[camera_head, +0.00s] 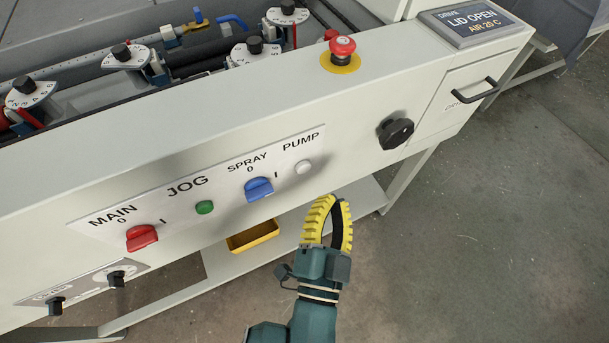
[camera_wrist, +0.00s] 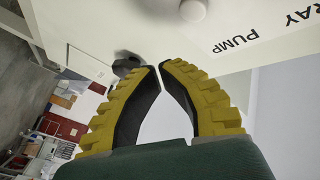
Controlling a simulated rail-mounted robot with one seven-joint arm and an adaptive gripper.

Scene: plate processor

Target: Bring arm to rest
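My gripper (camera_head: 333,201) has yellow ribbed fingers with dark inner pads and is on my dark green arm. In the head view it points up toward the panel front, below and right of the white PUMP button (camera_head: 304,167). In the wrist view the fingertips (camera_wrist: 159,67) come together with only a sliver between them and hold nothing. The round white button (camera_wrist: 193,10) shows at the top of that view, beyond the fingertips. I cannot tell the exact distance from fingers to panel.
The panel has a red MAIN switch (camera_head: 142,237), green JOG button (camera_head: 205,207), blue SPRAY switch (camera_head: 259,189), black knob (camera_head: 396,132) and red emergency button (camera_head: 342,48). The display (camera_head: 470,20) reads LID OPEN. A yellow tray (camera_head: 253,236) sits below. Floor at right is clear.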

